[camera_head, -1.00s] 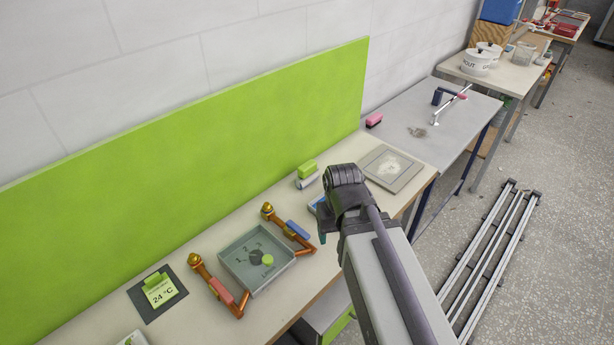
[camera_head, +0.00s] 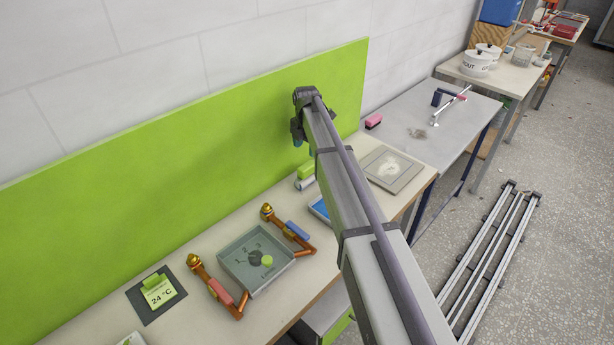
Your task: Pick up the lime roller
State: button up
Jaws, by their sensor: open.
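A lime block-like piece (camera_head: 305,171) lies on the beige bench near the green back panel, with a pale cylinder (camera_head: 305,183) at its front; together they look like the lime roller. My arm partly covers its right side. My gripper (camera_head: 298,138) is small and dark, in front of the green panel, and appears above and slightly left of the roller in the picture. It is open and holds nothing that I can see. The fingertips are too small to make out clearly.
A grey square plate (camera_head: 393,168) and a pink block (camera_head: 373,122) are further right.

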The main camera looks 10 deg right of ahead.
aim_at(307, 165)
notch_tip(307, 165, down, 6)
jog(key=b, duration=0.5)
jog(key=shift+r+b, duration=0.1)
jog(key=shift+b, duration=0.25)
jog(key=f+b, duration=0.5)
jog(key=shift+w+d+f, duration=0.15)
jog(key=shift+w+f, duration=0.1)
jog(key=shift+r, duration=0.2)
jog(key=c, duration=1.1)
notch_tip(307, 165, up, 10)
jog(key=p, duration=1)
jog(key=shift+r, duration=0.2)
jog(key=shift+f, duration=0.15)
jog(key=o, duration=0.5)
jog(key=shift+f, duration=0.1)
jog(key=shift+c, duration=1.6)
